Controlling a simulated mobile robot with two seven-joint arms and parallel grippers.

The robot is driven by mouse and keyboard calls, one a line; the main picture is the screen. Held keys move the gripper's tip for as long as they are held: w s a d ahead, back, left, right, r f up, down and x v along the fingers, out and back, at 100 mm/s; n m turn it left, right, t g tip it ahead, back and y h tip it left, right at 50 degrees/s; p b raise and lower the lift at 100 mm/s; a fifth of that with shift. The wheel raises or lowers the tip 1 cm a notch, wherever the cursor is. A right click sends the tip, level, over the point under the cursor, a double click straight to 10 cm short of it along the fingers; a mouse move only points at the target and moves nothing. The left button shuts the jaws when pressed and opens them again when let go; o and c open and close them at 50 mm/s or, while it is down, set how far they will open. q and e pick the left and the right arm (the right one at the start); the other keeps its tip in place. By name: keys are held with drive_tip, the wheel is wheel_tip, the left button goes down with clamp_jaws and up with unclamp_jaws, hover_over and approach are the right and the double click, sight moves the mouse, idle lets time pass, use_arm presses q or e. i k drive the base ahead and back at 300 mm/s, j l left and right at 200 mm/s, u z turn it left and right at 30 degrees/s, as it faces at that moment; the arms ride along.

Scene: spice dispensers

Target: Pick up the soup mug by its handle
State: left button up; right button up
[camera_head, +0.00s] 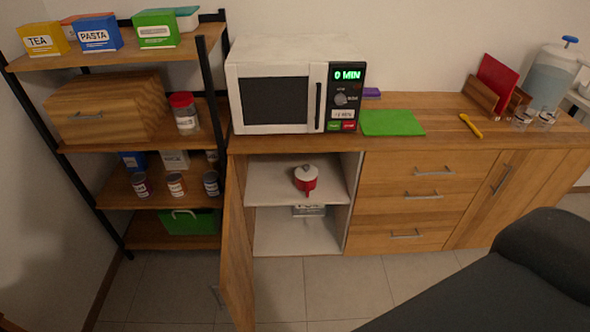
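A small red mug with a white top (306,180), which looks like the soup mug, stands upright on the upper shelf (270,190) inside the open cabinet below the microwave. A small red part, perhaps its handle, points down toward the front. A dark arm part of mine fills the lower right corner. Neither gripper's fingers show in the head view, and nothing touches the mug.
The cabinet door (237,250) stands open toward me on the left of the opening. A grey-white box (308,211) sits below the mug's shelf. The microwave (290,85) stands above on the counter. A stocked shelf rack (212,75) is at left; floor before the cabinet is clear.

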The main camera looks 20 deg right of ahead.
sight(307, 186)
drive_tip(key=i+l, duration=0.15)
drive_tip(key=l, duration=0.25)
drive_tip(key=i+l, duration=0.15)
drive_tip(key=l, duration=0.25)
drive_tip(key=i+l, duration=0.15)
drive_tip(key=l, duration=0.25)
drive_tip(key=i+l, duration=0.15)
drive_tip(key=l, duration=0.25)
drive_tip(key=i+l, duration=0.1)
drive_tip(key=l, duration=0.3)
drive_tip(key=i+l, duration=0.15)
drive_tip(key=l, duration=0.25)
drive_tip(key=i+l+z, duration=0.1)
drive_tip(key=l, duration=0.3)
drive_tip(key=i, duration=0.05)
